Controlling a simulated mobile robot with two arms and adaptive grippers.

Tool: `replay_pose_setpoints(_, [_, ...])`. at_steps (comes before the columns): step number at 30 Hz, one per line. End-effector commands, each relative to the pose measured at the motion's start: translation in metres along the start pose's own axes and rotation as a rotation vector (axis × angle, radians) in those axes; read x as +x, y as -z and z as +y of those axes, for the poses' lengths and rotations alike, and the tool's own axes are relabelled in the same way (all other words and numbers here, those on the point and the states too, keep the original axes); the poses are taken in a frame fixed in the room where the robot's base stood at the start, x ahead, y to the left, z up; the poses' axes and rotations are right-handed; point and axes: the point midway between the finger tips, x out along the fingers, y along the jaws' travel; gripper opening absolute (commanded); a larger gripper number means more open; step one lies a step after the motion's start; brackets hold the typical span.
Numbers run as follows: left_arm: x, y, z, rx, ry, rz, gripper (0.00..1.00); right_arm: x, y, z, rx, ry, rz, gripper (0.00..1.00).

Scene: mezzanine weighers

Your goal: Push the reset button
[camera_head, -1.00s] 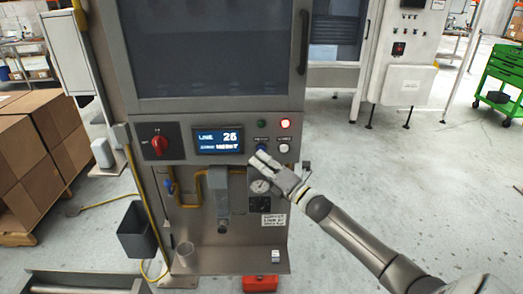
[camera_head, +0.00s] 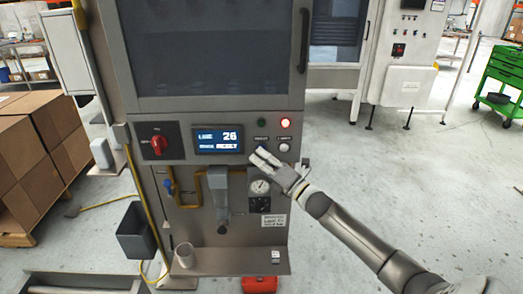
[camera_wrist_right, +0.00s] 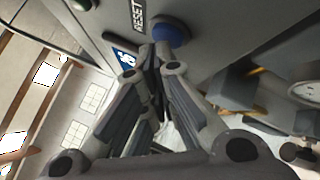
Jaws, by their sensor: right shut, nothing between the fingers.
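The reset button is a blue round button, large in the right wrist view (camera_wrist_right: 172,32) beside a "RESET" label (camera_wrist_right: 138,15). In the head view a small blue edge of it (camera_head: 261,149) shows just above my fingertips on the grey machine's front panel. My right gripper (camera_head: 257,156) is shut and empty, and reaches in from the lower right. In the right wrist view its fingertips (camera_wrist_right: 155,53) are close to the blue button, on its lower left side. I cannot tell whether they touch it. My left gripper is not in view.
A white button (camera_head: 284,147) sits right of the blue one, under a lit red lamp (camera_head: 285,123) and a dark green lamp (camera_head: 262,123). A gauge (camera_head: 260,187) and pipes are below. Open floor lies right.

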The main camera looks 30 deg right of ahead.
Motion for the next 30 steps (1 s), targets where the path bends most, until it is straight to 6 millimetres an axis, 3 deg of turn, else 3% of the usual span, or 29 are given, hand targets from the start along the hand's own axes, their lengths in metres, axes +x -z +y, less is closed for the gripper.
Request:
replay_pose_setpoints(19, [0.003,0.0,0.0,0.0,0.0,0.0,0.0,0.003,-0.003,-0.002,-0.001,0.001,-0.001,0.0])
replay_pose_setpoints(30, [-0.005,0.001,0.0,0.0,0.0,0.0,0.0,-0.009,0.005,0.006,0.0,0.002,0.0,0.0])
